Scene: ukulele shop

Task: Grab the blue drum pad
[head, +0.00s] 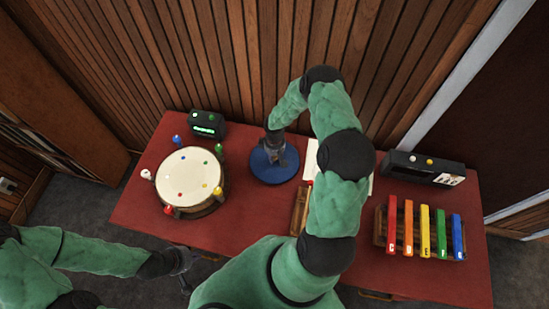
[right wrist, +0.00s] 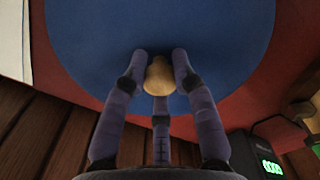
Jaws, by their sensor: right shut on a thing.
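The blue drum pad (head: 268,172) is a round blue disc lying on the red table, left of the table's middle. It fills much of the right wrist view (right wrist: 225,50). My right gripper (head: 278,156) is over the disc, pointing down. In the right wrist view its fingers (right wrist: 160,72) are closed around a tan rounded knob (right wrist: 159,74) at the pad. Where the knob joins the pad is hidden. My left gripper (head: 188,266) is by the table's front left edge, away from the pad, with its fingers apart and empty.
A cream drum (head: 185,172) with coloured pegs stands left of the pad. A black device (head: 207,124) is behind it. Coloured chime bars (head: 425,230) and a black box (head: 424,168) are at right. A white sheet (head: 311,155) and a wooden piece (head: 299,210) lie partly behind my right arm.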

